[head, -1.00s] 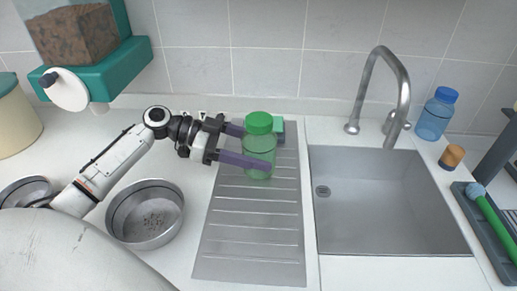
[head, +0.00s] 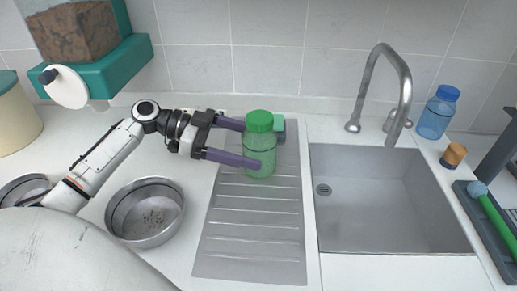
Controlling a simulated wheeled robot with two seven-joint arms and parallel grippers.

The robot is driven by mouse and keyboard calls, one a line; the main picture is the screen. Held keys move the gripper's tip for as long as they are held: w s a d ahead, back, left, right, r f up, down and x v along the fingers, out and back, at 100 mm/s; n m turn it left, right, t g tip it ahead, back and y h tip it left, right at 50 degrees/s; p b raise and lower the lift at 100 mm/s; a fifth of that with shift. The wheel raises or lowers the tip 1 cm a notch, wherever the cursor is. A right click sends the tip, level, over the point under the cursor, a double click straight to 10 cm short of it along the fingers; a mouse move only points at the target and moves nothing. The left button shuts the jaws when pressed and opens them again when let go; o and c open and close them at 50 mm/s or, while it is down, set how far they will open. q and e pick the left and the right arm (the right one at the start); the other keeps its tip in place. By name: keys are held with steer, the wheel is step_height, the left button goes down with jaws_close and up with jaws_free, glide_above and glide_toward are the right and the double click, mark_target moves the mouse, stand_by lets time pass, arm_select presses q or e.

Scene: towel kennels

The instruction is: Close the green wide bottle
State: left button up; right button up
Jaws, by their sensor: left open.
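The green wide bottle (head: 260,160) stands upright on the ribbed metal drainboard (head: 250,240) left of the sink. Its green cap (head: 259,121) sits on top of its mouth; I cannot tell how tight it is. My left gripper (head: 252,145) is open, with its two purple fingers pointing right at the bottle. The near finger overlaps the bottle's lower left front, and the far finger reaches its upper left, behind it. I cannot tell whether either finger touches it. My right gripper is not in view.
A small teal item (head: 278,125) sits behind the bottle. The sink (head: 390,200) and its tap (head: 404,90) are to the right, with a blue bottle (head: 438,112) and an orange-brown capped item (head: 453,156) beyond. A metal bowl (head: 146,212) stands at left under my arm.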

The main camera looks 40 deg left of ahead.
arm_select(q)
steer(key=shift+b+v, duration=0.4)
steer(key=shift+v, duration=2.05)
